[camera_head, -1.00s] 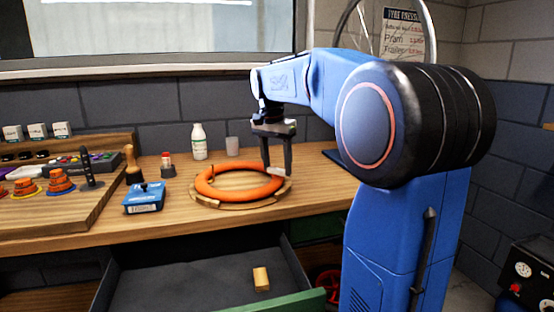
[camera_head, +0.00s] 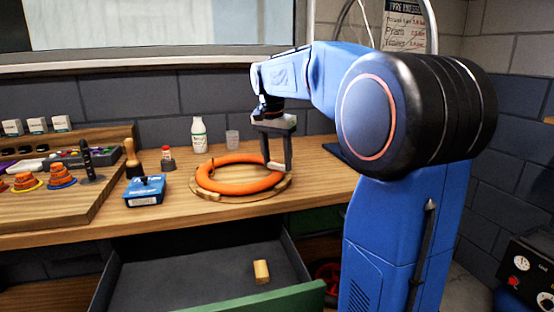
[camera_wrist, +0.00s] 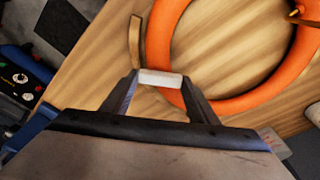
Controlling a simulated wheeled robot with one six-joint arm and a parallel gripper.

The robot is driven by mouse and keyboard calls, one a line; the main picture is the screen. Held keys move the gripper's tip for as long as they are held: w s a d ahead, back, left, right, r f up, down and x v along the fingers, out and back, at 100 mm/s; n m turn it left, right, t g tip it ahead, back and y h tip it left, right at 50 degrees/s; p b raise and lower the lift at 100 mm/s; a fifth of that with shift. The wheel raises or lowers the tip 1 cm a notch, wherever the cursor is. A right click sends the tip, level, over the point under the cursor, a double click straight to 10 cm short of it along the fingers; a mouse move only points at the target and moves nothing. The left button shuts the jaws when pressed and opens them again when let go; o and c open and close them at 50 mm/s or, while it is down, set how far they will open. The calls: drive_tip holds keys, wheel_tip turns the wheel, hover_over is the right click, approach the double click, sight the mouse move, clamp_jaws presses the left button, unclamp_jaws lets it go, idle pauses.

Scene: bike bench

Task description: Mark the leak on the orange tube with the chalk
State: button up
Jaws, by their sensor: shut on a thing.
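The orange tube (camera_head: 213,186) lies as a ring on a round wooden board (camera_head: 236,201) on the bench; it also shows in the wrist view (camera_wrist: 249,103). My gripper (camera_head: 277,167) is over the right side of the ring, pointing down. In the wrist view my gripper (camera_wrist: 161,79) is shut on a short white chalk stick (camera_wrist: 160,78), held crosswise between the fingertips. The chalk appears beside the tube's edge; I cannot tell whether it touches. The tube's valve (camera_wrist: 297,14) shows at the upper right of the wrist view. I cannot make out a leak or a mark.
Below the bench, an open drawer (camera_head: 190,282) holds a small wooden block (camera_head: 261,272).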

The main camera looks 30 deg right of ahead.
drive_tip(key=shift+f, duration=0.15)
drive_tip(key=shift+w+d, duration=0.1)
drive_tip(key=shift+w+d, duration=0.3)
drive_tip(key=shift+w, duration=0.1)
drive_tip(key=shift+s+a, duration=0.1)
drive_tip(key=shift+s, duration=0.05)
idle(0.4)
drive_tip(key=shift+s+a, duration=0.7)
drive_tip(key=shift+s, duration=0.1)
drive_tip(key=shift+w+d, duration=0.1)
idle(0.3)
drive_tip(key=shift+w+d, duration=0.7)
drive_tip(key=shift+w, duration=0.1)
drive_tip(key=shift+f, duration=0.1)
drive_tip(key=shift+s+a, duration=0.15)
